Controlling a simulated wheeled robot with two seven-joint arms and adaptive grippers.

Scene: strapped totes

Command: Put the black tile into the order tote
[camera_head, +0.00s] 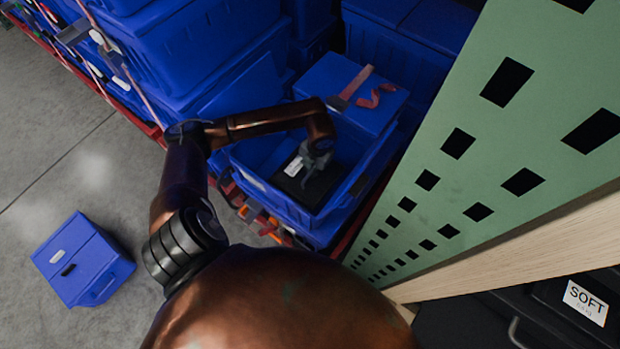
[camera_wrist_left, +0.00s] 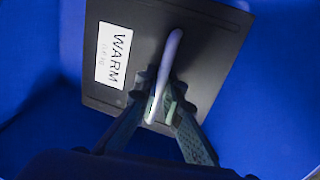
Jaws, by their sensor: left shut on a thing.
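The black tile (camera_head: 309,190) is a flat dark plate with a white label. In the left wrist view the tile (camera_wrist_left: 206,48) shows a label reading WARM and a pale raised handle. My left gripper (camera_head: 316,160) is above the tile; in the left wrist view the gripper (camera_wrist_left: 160,98) is shut on its handle. The tile is within the rim of an open blue tote (camera_head: 268,203), with blue walls around it in the wrist view. I cannot tell whether it touches the tote's floor, or whether this is the order tote. My right gripper is out of view.
Stacked blue totes (camera_head: 190,50) stand behind and left. A closed blue tote (camera_head: 335,85) with a loose red strap is just behind. A green perforated panel (camera_head: 510,140) rises on the right. A blue box (camera_head: 82,262) lies on the floor. A black bin labelled SOFT (camera_head: 540,292) is lower right.

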